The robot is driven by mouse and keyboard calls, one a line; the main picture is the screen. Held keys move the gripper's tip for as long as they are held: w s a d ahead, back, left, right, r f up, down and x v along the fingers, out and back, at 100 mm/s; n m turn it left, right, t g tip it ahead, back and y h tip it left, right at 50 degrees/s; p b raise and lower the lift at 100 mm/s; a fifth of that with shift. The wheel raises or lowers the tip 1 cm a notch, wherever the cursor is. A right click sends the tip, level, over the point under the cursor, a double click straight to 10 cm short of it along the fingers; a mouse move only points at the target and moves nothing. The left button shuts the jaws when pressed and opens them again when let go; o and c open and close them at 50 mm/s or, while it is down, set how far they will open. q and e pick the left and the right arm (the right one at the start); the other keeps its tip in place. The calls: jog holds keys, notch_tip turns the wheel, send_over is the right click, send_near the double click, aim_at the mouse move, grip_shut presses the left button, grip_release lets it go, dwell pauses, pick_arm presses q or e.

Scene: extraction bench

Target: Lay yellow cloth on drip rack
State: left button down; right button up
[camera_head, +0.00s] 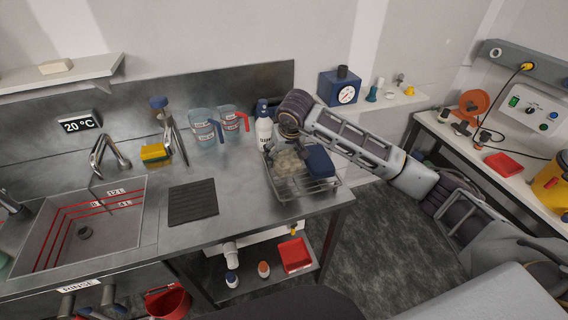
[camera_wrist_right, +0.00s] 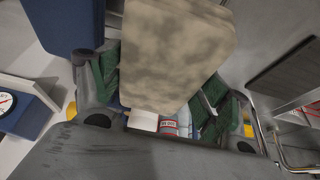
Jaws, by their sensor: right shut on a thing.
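My right gripper (camera_head: 288,138) is over the drip rack (camera_head: 308,191), a wire rack near the counter's right end. It is shut on a mottled beige cloth (camera_head: 288,163), paler than yellow. The cloth hangs below the fingers, over the rack's left part; I cannot tell whether it touches the wires. In the right wrist view the cloth (camera_wrist_right: 178,50) sits between the green-padded fingers and hides much of what lies behind. A dark blue block (camera_head: 320,162) occupies the rack's right side. My left gripper is not in view.
A white bottle with a blue cap (camera_head: 263,132) stands behind the rack. Two measuring jugs (camera_head: 204,128) stand farther left. A dark ribbed mat (camera_head: 193,201) lies left of the rack, beside the sink (camera_head: 50,242). A yellow sponge-like block (camera_head: 155,152) is behind the sink.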

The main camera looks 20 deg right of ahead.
jog(key=shift+f, duration=0.35)
jog(key=shift+f+p, duration=0.4)
jog(key=shift+f, duration=1.7)
jog(key=shift+f, duration=0.15)
jog(key=o, duration=1)
jog(key=shift+r, duration=0.3)
jog(key=b+v, duration=0.1)
jog(key=v, duration=1)
jog(key=shift+s+r, duration=0.25)
jog(key=shift+r, duration=0.05)
